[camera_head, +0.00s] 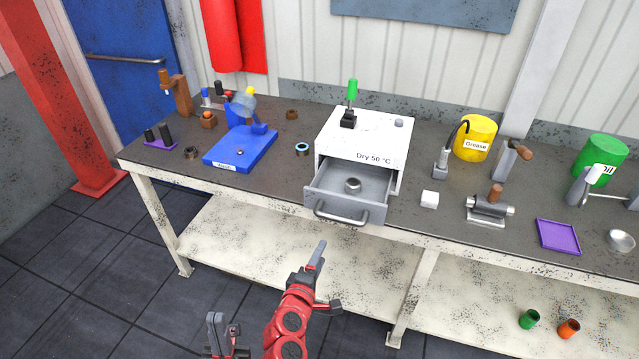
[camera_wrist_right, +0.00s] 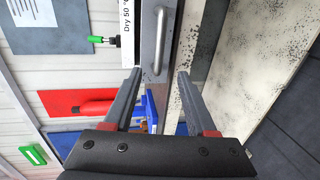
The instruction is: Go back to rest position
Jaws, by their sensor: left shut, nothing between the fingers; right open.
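My left gripper (camera_head: 217,320) is low at the bottom of the head view, in front of the bench. Its fingers are closed together with nothing between them. My right gripper (camera_head: 326,274) is to its right, in front of the bench and below the drawer. In the right wrist view my right gripper (camera_wrist_right: 158,75) has its two fingers spread apart and empty. The drawer handle (camera_wrist_right: 160,42) shows beyond and between the fingertips, apart from them. The red arm (camera_head: 290,320) behind the right gripper is mine.
The white dryer (camera_head: 361,150) has its drawer (camera_head: 325,184) pulled out over the bench edge, with a metal ring (camera_head: 352,185) inside. A blue stand (camera_head: 240,150), yellow grease can (camera_head: 475,138) and purple tray (camera_head: 558,236) are on the bench (camera_head: 283,180). The floor (camera_head: 80,270) at left is clear.

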